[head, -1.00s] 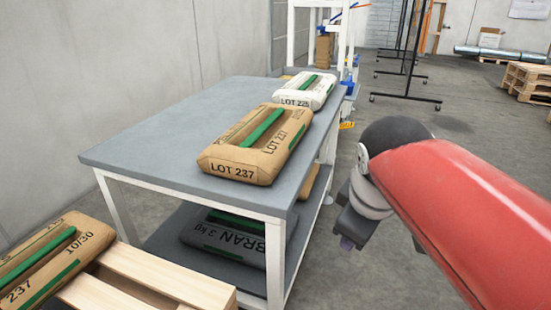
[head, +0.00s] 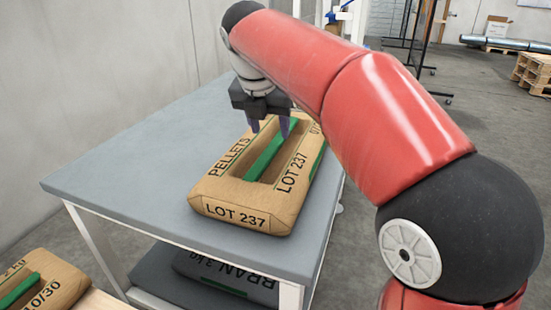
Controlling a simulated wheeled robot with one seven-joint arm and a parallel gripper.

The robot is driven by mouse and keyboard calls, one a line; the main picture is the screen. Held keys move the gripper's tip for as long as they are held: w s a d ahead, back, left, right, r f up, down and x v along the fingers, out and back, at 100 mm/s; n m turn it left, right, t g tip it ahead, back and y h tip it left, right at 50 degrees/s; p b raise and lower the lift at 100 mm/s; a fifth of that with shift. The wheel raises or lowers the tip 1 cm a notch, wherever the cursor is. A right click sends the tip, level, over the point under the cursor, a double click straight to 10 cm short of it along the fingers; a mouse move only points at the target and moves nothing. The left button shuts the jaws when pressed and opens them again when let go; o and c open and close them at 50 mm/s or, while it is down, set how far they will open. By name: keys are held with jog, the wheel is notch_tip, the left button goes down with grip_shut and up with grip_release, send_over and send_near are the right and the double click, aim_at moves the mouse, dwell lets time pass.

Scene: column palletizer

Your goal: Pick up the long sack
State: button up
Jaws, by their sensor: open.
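The long sack is brown, marked PELLETS and LOT 237 (head: 237,212), with a green bar along its recessed top. It lies flat on the grey table (head: 120,175). My gripper (head: 270,128) points down over the far part of this sack, its two fingers apart. The fingertips appear near the green bar; whether they touch it I cannot tell. The gripper and arm hide the far end of the sack and whatever lies behind it on the table.
A dark BRAN sack (head: 225,275) lies on the shelf under the table. Another brown sack (head: 45,285) lies on a wooden pallet at the lower left. The table's left part is bare. Racks and pallets (head: 535,72) stand far off at the right.

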aim_at(276, 142)
jog(key=b+x, duration=0.1)
jog(key=x, duration=0.3)
jog(key=shift+d+f, duration=0.25)
grip_shut()
dwell(1.1)
jog(key=shift+w+r, duration=0.1)
jog(key=shift+r, duration=0.2)
